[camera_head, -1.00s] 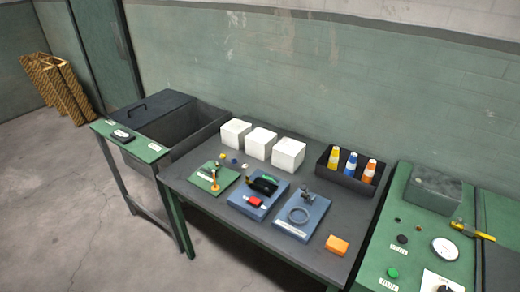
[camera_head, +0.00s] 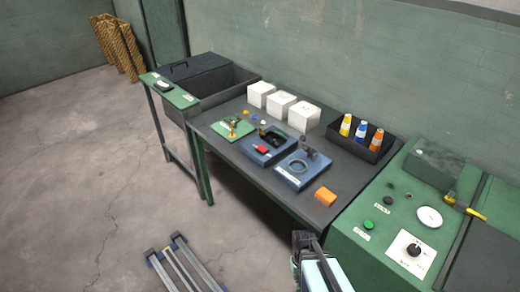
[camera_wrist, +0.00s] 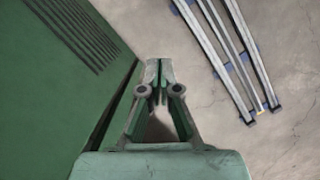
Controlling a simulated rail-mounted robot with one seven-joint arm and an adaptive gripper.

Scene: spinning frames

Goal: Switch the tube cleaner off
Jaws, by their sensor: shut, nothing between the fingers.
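No label that I can read names the tube cleaner, so I cannot tell which unit it is. A green console (camera_head: 372,258) at the right has a green button (camera_head: 368,225), a black button (camera_head: 387,201), a round white dial (camera_head: 429,217) and a black knob (camera_head: 413,249) on a white plate. My gripper (camera_wrist: 160,76) is shut and empty, in front of a vented green side panel (camera_wrist: 75,35). My arm shows low in the head view, left of the console.
A yellow-handled tool (camera_head: 466,209) lies on the console. Metal rails (camera_head: 180,265) lie on the floor. Floor left of them is clear.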

